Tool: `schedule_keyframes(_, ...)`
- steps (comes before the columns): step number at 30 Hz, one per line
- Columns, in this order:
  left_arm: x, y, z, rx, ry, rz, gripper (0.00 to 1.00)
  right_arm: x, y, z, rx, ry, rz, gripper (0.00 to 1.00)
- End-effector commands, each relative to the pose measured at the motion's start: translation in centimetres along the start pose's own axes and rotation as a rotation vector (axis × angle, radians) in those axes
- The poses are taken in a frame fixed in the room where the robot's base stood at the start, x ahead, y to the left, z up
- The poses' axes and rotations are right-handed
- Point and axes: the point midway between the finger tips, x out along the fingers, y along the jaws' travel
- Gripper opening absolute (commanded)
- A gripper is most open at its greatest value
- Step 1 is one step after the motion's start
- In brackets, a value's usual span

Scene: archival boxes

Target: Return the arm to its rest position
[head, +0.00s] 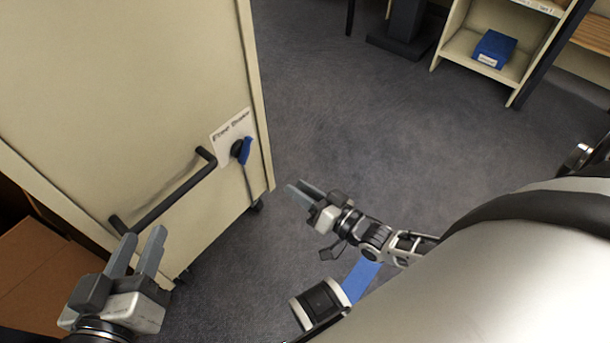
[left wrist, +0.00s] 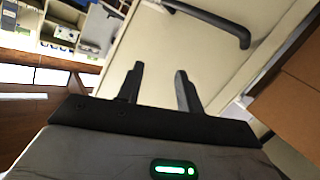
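My left gripper (head: 140,236) is at the lower left of the head view, in front of the cream cart. Its two fingers point up and stand apart, with nothing between them. In the left wrist view the same fingers (left wrist: 159,70) are apart and empty, with the cart's cream panel (left wrist: 185,50) beyond them. My right gripper (head: 297,185) is near the middle of the head view, over the grey floor. Its fingers point to the upper left, with a narrow gap between the tips and nothing held.
Brown cardboard (head: 45,275) shows at lower left. A shelf (head: 515,68) with a blue box (head: 494,48) stands far right. Open floor lies between.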

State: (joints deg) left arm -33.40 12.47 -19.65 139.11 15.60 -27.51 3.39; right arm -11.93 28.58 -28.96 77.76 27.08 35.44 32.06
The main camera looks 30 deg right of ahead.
Motion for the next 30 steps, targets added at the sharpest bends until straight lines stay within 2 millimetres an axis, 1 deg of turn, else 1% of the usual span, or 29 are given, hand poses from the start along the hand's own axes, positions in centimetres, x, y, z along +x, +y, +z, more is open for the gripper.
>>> schedule_keyframes(1,0.0,0.0,0.0,0.005,-0.004,-0.002,0.36,-0.4,0.0,-0.1,0.000,-0.001,0.000,0.35)
schedule_keyframes(5,0.0,-0.1,0.0,0.011,-0.006,-0.005,0.36,-0.9,0.0,0.0,0.000,0.001,-0.001,0.35)
schedule_keyframes(20,-0.1,-0.1,0.1,0.010,-0.008,-0.005,0.36,-0.8,-0.1,-0.1,0.001,0.001,-0.001,0.35)
schedule_keyframes(23,-0.1,-0.1,-0.1,0.013,-0.030,-0.016,0.36,-0.8,-0.7,-0.9,0.001,0.001,-0.001,0.35)
schedule_keyframes(25,-0.2,-0.4,-0.1,0.021,-0.073,-0.037,0.36,-0.8,-1.6,-2.2,0.001,0.001,-0.001,0.35)
schedule_keyframes(26,-0.1,-0.5,0.0,0.024,-0.088,-0.045,0.36,-0.8,-1.8,-2.5,0.001,0.001,-0.001,0.35)
schedule_keyframes(30,-0.4,-1.4,0.8,0.043,-0.190,-0.092,0.36,-0.8,-3.4,-4.7,0.001,0.001,-0.001,0.35)
